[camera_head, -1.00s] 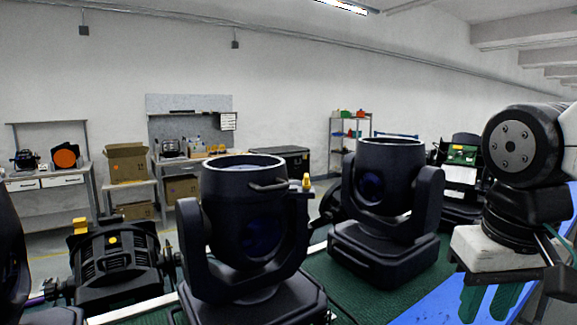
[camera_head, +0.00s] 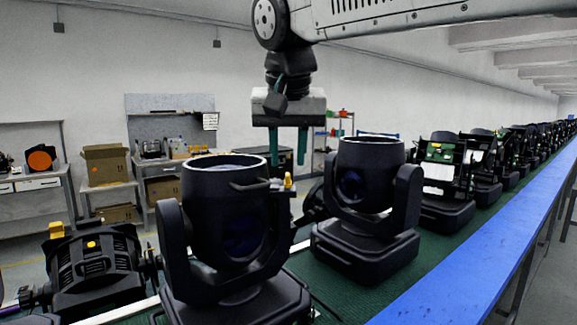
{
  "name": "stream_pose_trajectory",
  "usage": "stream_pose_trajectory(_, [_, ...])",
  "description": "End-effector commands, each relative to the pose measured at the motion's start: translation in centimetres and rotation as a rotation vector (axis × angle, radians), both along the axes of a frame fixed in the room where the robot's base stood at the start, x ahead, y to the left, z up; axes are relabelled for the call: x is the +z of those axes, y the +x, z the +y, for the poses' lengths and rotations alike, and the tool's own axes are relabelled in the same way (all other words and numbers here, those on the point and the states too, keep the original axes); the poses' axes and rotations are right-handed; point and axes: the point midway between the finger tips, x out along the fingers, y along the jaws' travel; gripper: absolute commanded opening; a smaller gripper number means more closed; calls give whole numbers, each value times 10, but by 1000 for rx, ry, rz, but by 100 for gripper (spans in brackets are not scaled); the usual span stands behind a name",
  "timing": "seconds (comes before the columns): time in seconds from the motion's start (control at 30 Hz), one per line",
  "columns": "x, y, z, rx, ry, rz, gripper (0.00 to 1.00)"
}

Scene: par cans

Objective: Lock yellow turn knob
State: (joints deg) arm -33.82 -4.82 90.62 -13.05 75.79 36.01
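A small yellow turn knob (camera_head: 288,181) sits at the upper right side of the nearest black moving-head light (camera_head: 228,225), beside its dark handle. My gripper (camera_head: 289,158) hangs from above with two green fingers pointing down. The fingers are apart with nothing between them, so it is open. In the picture the fingertips end just above the knob; how far apart they are in depth I cannot tell. Another yellow knob (camera_head: 91,245) shows on the black fixture (camera_head: 98,272) at the lower left.
A second moving-head light (camera_head: 366,205) stands close on the right on the green belt (camera_head: 333,286). More fixtures run in a line to the far right along a blue rail (camera_head: 465,255). Workbenches and cardboard boxes (camera_head: 105,164) stand at the back wall.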

Motion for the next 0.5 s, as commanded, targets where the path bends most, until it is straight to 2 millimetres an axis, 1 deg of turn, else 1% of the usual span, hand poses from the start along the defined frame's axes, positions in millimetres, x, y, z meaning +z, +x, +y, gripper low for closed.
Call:
stream_pose_trajectory(0.03, [-8, 3, -1, 0, -1, 2, 30])
stream_pose_trajectory(0.2, [-25, 10, -1, 1, -1, 1, 30])
stream_pose_trajectory(0.33, [-29, 12, 0, 1, 1, 0, 30])
stream_pose_trajectory(0.5, [-30, 12, 0, 1, 1, 0, 30])
